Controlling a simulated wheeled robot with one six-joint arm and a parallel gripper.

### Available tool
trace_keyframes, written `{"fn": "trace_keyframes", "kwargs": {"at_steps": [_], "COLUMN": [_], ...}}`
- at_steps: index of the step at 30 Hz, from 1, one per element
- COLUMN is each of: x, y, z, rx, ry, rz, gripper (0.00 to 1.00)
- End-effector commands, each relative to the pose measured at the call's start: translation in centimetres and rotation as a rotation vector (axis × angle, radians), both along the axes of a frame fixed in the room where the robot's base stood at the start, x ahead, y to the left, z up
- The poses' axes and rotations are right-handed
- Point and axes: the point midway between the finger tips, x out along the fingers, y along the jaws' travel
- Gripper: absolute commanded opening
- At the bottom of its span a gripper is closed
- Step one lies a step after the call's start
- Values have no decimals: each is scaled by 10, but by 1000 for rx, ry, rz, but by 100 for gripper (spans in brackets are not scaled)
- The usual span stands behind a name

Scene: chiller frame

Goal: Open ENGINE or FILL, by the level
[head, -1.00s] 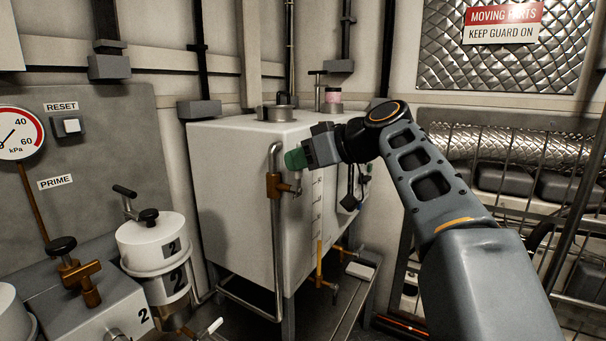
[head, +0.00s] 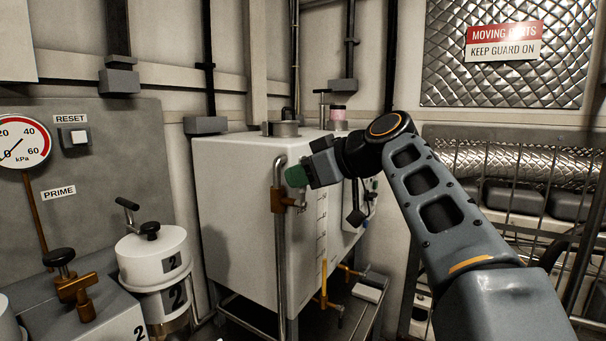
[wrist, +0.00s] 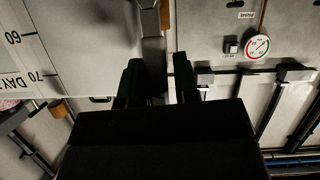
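A white tank (head: 240,215) stands in the middle of the head view. A scale runs up its right-hand face, with an amber column (head: 324,285) at the low end. The wrist view shows this scale (wrist: 28,55) turned sideways, with 60, 70 and part of "DAY TANK". A brass valve (head: 278,198) sits on the upright pipe at the tank's front corner. My gripper (head: 296,176) is beside the pipe's upper part. In the wrist view its dark green fingers (wrist: 158,80) are apart, with a grey pipe showing between them. I cannot read ENGINE or FILL anywhere.
A pressure gauge (head: 22,143), a RESET button (head: 74,138) and a PRIME label are on the left panel. White filter canisters (head: 153,255) stand below. A small brass fitting (head: 350,270) is under the tank. A metal guard rack (head: 500,190) is at right.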

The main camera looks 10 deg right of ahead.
Motion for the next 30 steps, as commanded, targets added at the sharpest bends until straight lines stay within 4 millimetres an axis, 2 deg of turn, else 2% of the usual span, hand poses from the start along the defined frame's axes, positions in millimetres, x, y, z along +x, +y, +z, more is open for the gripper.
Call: {"fn": "trace_keyframes", "kwargs": {"at_steps": [1, 6, 17, 30], "x": [-2, -1, -5, -61], "y": [2, 1, -6, -58], "z": [1, 1, 4, 38], "rx": [0, 3, 4, 4], "ry": [-2, -1, 1, -1], "rz": [6, 2, -7, -8], "gripper": [29, 45, 46, 46]}}
